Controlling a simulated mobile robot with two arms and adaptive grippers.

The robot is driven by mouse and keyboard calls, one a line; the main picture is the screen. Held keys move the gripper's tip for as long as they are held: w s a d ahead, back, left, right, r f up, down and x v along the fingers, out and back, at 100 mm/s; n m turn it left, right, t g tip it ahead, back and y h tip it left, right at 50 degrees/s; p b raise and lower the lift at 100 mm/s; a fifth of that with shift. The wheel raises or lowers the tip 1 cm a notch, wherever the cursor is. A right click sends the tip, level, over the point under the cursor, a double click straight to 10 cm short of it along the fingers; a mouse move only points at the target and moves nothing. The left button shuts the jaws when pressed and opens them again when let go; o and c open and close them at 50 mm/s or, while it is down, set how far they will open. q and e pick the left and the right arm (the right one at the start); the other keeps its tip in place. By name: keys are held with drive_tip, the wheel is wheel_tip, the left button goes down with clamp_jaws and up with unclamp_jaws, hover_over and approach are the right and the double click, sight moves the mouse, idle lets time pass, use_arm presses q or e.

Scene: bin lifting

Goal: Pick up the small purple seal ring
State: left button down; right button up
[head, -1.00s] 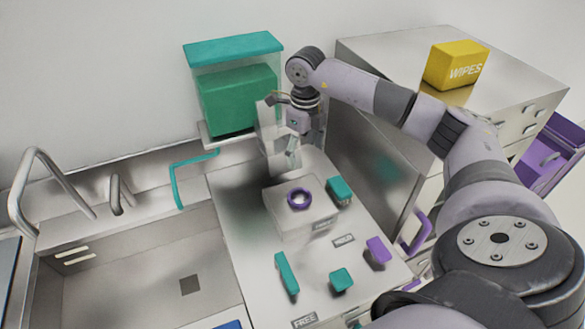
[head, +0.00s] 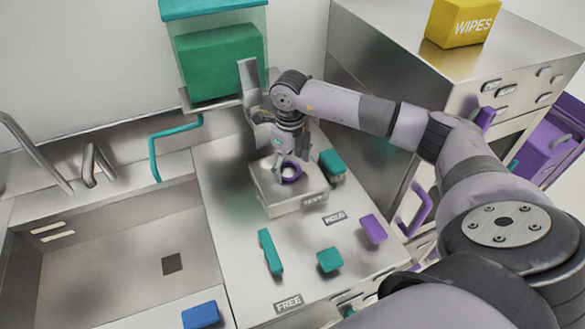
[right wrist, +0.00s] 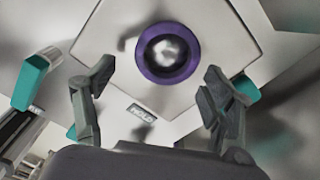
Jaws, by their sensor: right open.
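The small purple seal ring (head: 290,172) lies flat on top of a low metal block (head: 290,202) with a label on its front. My right gripper (head: 291,170) is open, with its fingers pointing down close above the ring. In the right wrist view the whole ring (right wrist: 168,53) shows just beyond the two spread fingertips (right wrist: 160,85), roughly centred between them. Nothing is between the fingers, and I see no contact with the ring. My left gripper does not show.
A teal-capped piece (head: 332,163) stands close beside the block on its right. Teal pieces (head: 270,251) (head: 329,260) and a purple piece (head: 373,229) stand on the counter in front. A sink (head: 110,255) lies left, a teal-lidded container (head: 215,50) behind and a metal cabinet (head: 385,100) right.

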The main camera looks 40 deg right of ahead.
drive_tip(key=shift+d+f, duration=0.2)
drive_tip(key=shift+f, duration=0.7)
drive_tip(key=shift+w+d+f, duration=0.2)
drive_tip(key=shift+d, duration=0.2)
drive_tip(key=shift+s+a+r, duration=0.2)
drive_tip(key=shift+a+r, duration=0.05)
drive_tip(key=shift+a, duration=0.2)
drive_tip(key=shift+c, duration=1.4)
drive_tip(key=shift+w+d+f, duration=0.1)
drive_tip(key=shift+d, duration=0.1)
drive_tip(key=c, duration=0.4)
drive_tip(key=shift+a, duration=0.1)
drive_tip(key=c, duration=0.3)
drive_tip(key=shift+c, duration=0.2)
